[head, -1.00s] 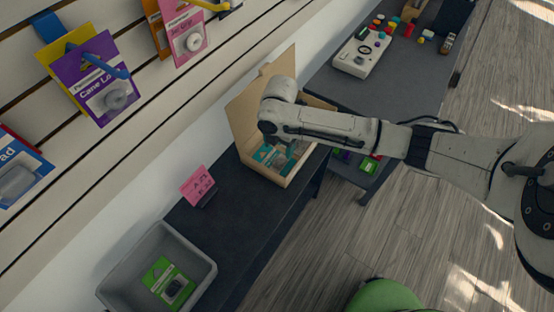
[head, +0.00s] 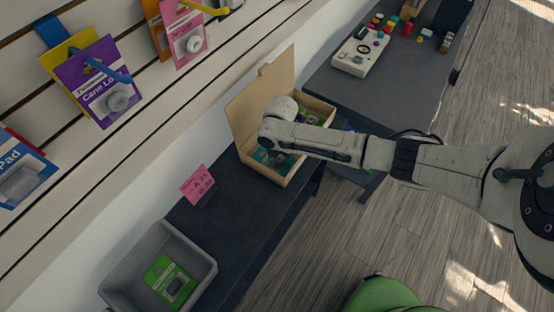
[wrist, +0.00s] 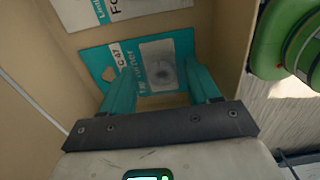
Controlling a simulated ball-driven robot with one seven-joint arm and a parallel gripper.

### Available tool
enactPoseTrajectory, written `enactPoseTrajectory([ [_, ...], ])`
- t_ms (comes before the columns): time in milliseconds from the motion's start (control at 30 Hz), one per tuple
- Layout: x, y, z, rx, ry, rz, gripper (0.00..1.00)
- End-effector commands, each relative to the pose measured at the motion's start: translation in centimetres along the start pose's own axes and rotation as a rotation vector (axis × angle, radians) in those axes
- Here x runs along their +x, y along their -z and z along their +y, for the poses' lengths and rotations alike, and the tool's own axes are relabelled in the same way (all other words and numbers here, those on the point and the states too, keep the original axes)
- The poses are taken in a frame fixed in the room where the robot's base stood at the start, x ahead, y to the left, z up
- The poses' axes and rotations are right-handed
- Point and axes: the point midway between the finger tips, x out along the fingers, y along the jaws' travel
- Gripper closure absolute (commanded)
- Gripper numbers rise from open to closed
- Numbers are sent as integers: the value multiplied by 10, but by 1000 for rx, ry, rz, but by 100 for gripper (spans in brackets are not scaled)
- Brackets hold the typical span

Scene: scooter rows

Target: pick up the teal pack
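In the head view a bit of teal card (head: 263,157) shows in the box's near end; my wrist hides most of the gripper.
The cardboard box (head: 246,158) has its lid raised on the wall side. Another pack (wrist: 150,8) lies beyond the teal one. A green pack (head: 308,112) lies at the box's far end. A grey bin (head: 125,262) and a pink sign (head: 197,184) stand nearer.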

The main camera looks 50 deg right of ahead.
Motion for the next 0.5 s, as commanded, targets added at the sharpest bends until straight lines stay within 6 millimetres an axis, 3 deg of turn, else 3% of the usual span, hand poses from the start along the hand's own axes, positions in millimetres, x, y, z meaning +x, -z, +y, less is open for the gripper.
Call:
enactPoseTrajectory([
  [67,0,0,0,0,0,0,47],
  [500,0,0,0,0,0,0,89],
])
